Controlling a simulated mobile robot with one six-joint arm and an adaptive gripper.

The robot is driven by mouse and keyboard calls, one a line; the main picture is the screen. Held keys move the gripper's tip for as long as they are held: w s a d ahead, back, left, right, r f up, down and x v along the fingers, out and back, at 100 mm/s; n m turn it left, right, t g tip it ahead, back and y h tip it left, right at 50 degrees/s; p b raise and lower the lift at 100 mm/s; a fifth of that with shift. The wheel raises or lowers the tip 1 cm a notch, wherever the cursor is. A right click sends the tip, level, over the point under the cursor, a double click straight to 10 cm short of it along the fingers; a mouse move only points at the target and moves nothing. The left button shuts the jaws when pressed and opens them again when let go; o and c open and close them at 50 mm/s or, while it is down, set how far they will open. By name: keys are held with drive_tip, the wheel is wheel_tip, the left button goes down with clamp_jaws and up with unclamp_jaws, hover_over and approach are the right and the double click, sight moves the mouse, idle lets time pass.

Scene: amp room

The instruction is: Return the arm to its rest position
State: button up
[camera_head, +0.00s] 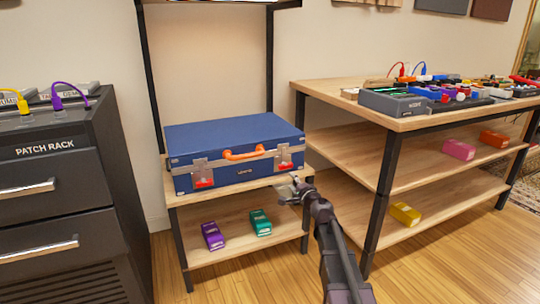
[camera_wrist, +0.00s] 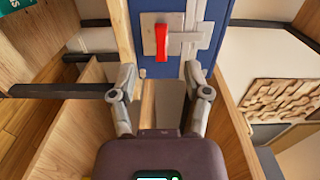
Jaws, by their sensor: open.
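My gripper (camera_head: 292,190) is at the front right corner of a blue case (camera_head: 225,140), just in front of the shelf that bears it. In the wrist view my gripper (camera_wrist: 163,85) has its two fingers apart with nothing held between them. Beyond the fingers, the blue case (camera_wrist: 178,92) shows a silver plate with a red latch (camera_wrist: 162,42). In the head view my arm reaches in from the bottom right of the middle. I cannot tell whether a fingertip touches the case or shelf.
A black patch rack (camera_head: 60,180) stands at left. Purple (camera_head: 212,236) and teal (camera_head: 260,222) boxes lie on the lower shelf. Floor (camera_head: 245,282) in front is clear.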

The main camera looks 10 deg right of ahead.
drive_tip(key=s+a+f+n+g+y+p, duration=0.1)
drive_tip(key=s+a+n+g+p, duration=0.35)
drive_tip(key=s, duration=0.35)
drive_tip(key=s+a+f+n+g+p, duration=0.1)
drive_tip(key=s+a+n+g+p, duration=0.2)
drive_tip(key=s+n+g+p, duration=0.4)
drive_tip(key=s+d+r+n+g+h+p, duration=0.1)
drive_tip(key=s+d+g+h+p, duration=0.25)
drive_tip(key=s, duration=0.55)
drive_tip(key=s+d+n+g+h+p, duration=0.1)
drive_tip(key=s+d+g+h+p, duration=0.2)
drive_tip(key=s, duration=0.6)
wheel_tip(320, 180, up, 37)
drive_tip(key=t+p, duration=0.1)
drive_tip(key=p, duration=3.5)
drive_tip(key=shift+d+r, duration=0.15)
drive_tip(key=shift+d, duration=0.2)
drive_tip(key=shift+w, duration=0.1)
